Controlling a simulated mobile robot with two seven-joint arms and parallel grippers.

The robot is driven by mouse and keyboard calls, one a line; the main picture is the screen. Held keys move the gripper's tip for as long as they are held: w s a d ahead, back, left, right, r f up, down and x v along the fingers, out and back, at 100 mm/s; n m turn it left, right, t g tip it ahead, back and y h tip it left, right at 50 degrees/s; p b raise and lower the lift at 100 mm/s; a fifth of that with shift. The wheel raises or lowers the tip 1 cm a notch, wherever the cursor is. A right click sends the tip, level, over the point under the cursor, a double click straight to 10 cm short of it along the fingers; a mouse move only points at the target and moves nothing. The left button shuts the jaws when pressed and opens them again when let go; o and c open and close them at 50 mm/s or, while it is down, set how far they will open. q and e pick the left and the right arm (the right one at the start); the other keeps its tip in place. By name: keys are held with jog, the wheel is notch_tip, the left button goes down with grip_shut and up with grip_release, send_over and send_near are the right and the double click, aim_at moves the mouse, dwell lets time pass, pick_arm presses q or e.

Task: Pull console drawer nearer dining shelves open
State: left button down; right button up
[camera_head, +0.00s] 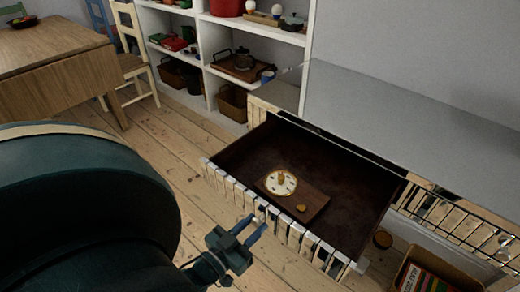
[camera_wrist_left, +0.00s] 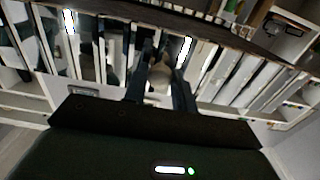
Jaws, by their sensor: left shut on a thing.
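The console (camera_head: 420,110) has a grey top and stands against the wall at the right. Its drawer nearer the white shelves stands well open, and its dark inner floor (camera_head: 350,190) shows. The slatted, mirror-like drawer front (camera_head: 265,210) faces my left gripper (camera_head: 251,229), which is at the outer side of that front. In the left wrist view, the gripper's two dark fingers (camera_wrist_left: 161,82) are closed around a small pale knob (camera_wrist_left: 161,73) on the front. In the head view the knob is mostly hidden by the fingers. My right gripper is in neither view.
In the drawer lie a brown board (camera_head: 316,202), a round white dial-like plate (camera_head: 280,182) and a small yellow piece (camera_head: 301,208). White shelves (camera_head: 205,45) stand behind. A wooden table (camera_head: 50,60) and chair (camera_head: 140,70) are at left. A box of books (camera_head: 430,275) is at lower right.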

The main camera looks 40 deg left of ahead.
pick_arm(q)
jog(key=shift+s, duration=0.25)
jog(key=c, duration=1.1)
grip_release()
jog(key=shift+c, duration=0.2)
jog(key=shift+s, duration=0.1)
jog(key=s, duration=1.3)
